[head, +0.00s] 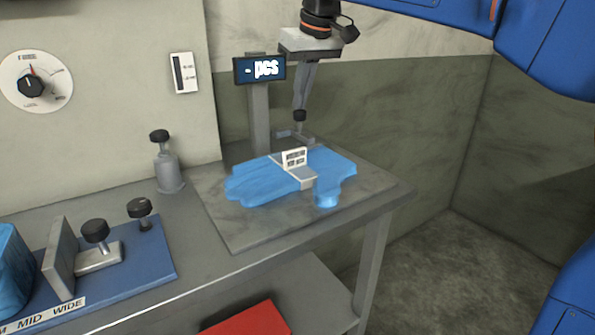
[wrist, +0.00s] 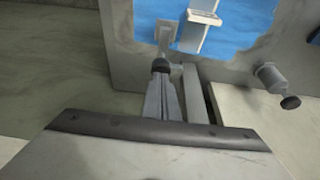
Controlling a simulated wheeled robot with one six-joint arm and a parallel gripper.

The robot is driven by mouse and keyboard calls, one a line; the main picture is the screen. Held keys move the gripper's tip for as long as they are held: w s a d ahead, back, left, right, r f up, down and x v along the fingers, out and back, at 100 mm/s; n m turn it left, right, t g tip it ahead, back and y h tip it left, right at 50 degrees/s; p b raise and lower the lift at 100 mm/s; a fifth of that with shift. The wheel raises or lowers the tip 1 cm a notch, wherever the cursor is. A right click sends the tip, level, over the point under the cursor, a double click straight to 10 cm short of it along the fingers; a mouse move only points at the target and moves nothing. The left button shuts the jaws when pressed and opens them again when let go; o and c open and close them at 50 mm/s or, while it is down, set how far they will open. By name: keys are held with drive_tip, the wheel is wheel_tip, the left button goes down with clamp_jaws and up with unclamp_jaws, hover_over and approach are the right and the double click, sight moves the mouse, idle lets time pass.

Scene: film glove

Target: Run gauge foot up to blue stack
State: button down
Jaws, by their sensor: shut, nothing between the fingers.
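The blue stack (head: 258,181), an irregular flat pile of blue film, lies on the grey plate with a pale banded bracket (head: 296,160) across it. It also shows at the top of the wrist view (wrist: 238,28). What looks like the gauge foot (head: 289,133), a small grey piece by a black knob (head: 300,116), stands behind the stack; it shows in the wrist view (wrist: 166,36) close to the stack's edge. My gripper (head: 301,105) is shut and empty, pointing down with its fingertips at the knob (wrist: 160,66). I cannot tell whether they touch it.
A display reading "- pcs" (head: 260,69) stands on a post just left of my gripper. A grey bottle-like piece with a black knob (head: 167,165) stands left of the plate (head: 260,235). A blue fixture (head: 150,262) with black knobs sits front left. The plate's front is clear.

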drive_tip(key=shift+f, duration=1.25)
drive_tip(key=shift+r, duration=0.1)
idle(0.3)
wheel_tip(320, 180, up, 14)
idle(1.7)
drive_tip(key=shift+d, duration=0.1)
